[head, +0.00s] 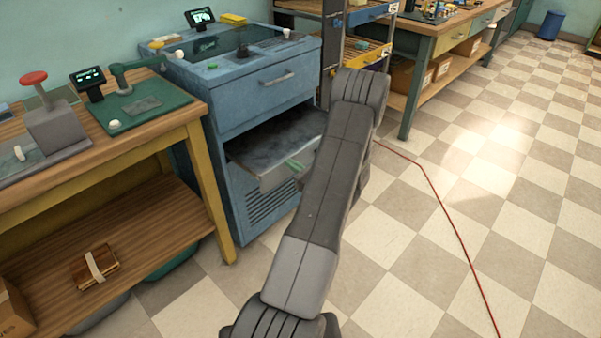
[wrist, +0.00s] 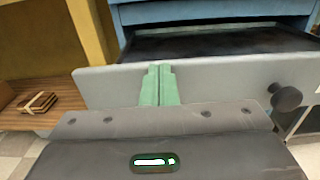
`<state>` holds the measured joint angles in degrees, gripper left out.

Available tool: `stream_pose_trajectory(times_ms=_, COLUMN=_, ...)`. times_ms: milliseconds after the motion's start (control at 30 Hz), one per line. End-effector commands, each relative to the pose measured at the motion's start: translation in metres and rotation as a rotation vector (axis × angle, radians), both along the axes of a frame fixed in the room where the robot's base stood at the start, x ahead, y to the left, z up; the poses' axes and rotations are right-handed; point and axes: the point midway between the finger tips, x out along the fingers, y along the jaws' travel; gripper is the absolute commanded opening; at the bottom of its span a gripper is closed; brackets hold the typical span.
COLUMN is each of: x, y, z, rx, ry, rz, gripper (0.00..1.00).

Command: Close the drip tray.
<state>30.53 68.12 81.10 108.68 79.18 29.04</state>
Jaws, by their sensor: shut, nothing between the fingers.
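The drip tray (head: 262,138) is pulled out of the blue machine, a dark flat tray with a grey front panel. In the wrist view its front panel (wrist: 105,88) spans the picture, with a dark round knob (wrist: 286,97) at the right. My gripper (head: 294,165) has green fingers, pressed together and empty. In the wrist view the fingers (wrist: 158,72) point at the panel left of the knob, tips near its top edge. I cannot tell whether they touch it. My arm hides the tray's right side in the head view.
The blue machine (head: 228,100) has a closed drawer above the tray. A wooden bench (head: 150,150) stands close on the left, with a wrapped brown block (head: 95,268) on its lower shelf. A red cable (head: 440,205) lies on the open checkered floor at right.

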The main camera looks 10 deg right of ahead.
Motion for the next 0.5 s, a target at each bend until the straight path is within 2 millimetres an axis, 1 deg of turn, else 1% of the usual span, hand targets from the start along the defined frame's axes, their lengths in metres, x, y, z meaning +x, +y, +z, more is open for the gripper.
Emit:
stream_pose_trajectory(times_ms=33, x=0.011, y=0.011, z=-0.004, rx=-0.002, ry=-0.004, rz=0.005, gripper=0.0)
stream_pose_trajectory(times_ms=167, x=0.042, y=0.035, z=-0.004, rx=-0.003, ry=-0.005, rz=0.006, gripper=0.0)
stream_pose_trajectory(times_ms=200, x=0.052, y=0.043, z=-0.004, rx=-0.002, ry=-0.005, rz=0.006, gripper=0.0)
stream_pose_trajectory(times_ms=400, x=0.1, y=0.081, z=-0.004, rx=-0.001, ry=-0.006, rz=0.005, gripper=0.0)
stream_pose_trajectory(times_ms=500, x=0.121, y=0.096, z=-0.004, rx=-0.002, ry=-0.004, rz=0.004, gripper=0.0)
